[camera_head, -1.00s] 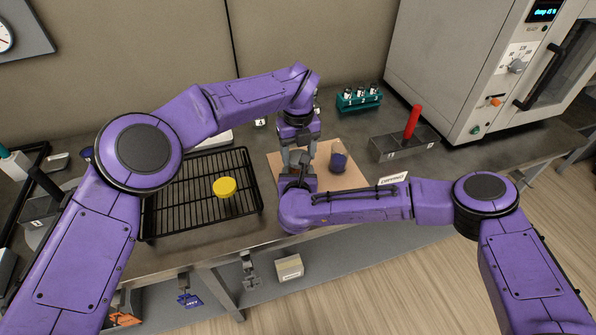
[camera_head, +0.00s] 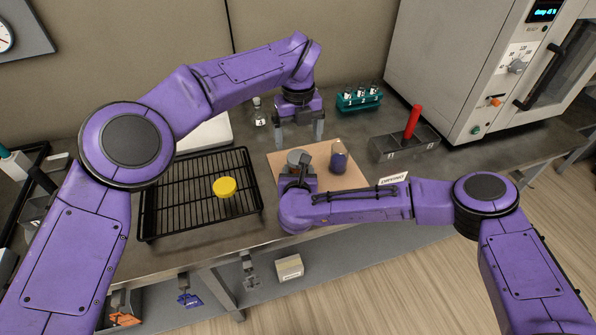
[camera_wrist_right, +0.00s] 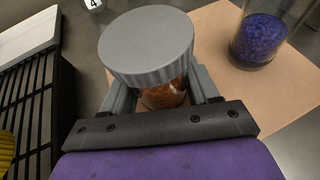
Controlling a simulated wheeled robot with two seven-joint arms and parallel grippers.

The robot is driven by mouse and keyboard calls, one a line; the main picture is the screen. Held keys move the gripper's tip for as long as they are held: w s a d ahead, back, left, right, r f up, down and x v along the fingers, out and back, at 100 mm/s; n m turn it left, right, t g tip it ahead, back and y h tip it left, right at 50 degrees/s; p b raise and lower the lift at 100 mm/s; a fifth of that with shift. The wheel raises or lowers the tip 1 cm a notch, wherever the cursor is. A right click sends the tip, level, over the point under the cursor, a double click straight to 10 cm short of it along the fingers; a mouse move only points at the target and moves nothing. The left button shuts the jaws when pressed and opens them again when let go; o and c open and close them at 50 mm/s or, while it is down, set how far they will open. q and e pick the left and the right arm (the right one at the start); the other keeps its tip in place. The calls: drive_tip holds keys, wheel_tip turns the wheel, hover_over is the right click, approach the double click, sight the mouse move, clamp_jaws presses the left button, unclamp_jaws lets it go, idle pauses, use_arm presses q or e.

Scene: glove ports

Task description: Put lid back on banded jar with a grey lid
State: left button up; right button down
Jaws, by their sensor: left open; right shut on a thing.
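A jar (camera_wrist_right: 160,96) with orange-brown contents stands over the tan board, with a ribbed grey lid (camera_wrist_right: 147,46) on top of it. The lid also shows in the head view (camera_head: 295,156). No band is visible on the part of the jar that shows. My right gripper (camera_head: 298,170) is shut on this jar below the lid, with a finger on each side in the right wrist view. My left gripper (camera_head: 299,138) is open and empty above and behind the lid, its fingers pointing down and apart from it.
A jar of blue-purple granules (camera_head: 339,160) stands close by on the tan board (camera_head: 350,180). A yellow lid (camera_head: 224,187) lies on the black wire rack (camera_head: 165,215) at left. A teal vial rack (camera_head: 359,100) and a grey bin (camera_head: 390,150) stand at right.

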use_arm(q)
wheel_tip(320, 180, up, 6)
idle(0.4)
use_arm(e)
drive_tip(key=shift+c, duration=0.9)
unclamp_jaws()
drive_tip(key=shift+f, duration=0.1)
drive_tip(key=shift+w, duration=0.1)
use_arm(q)
wheel_tip(320, 180, down, 2)
drive_tip(key=shift+b, duration=1)
use_arm(e)
drive_tip(key=v, duration=1)
drive_tip(key=shift+s, duration=0.25)
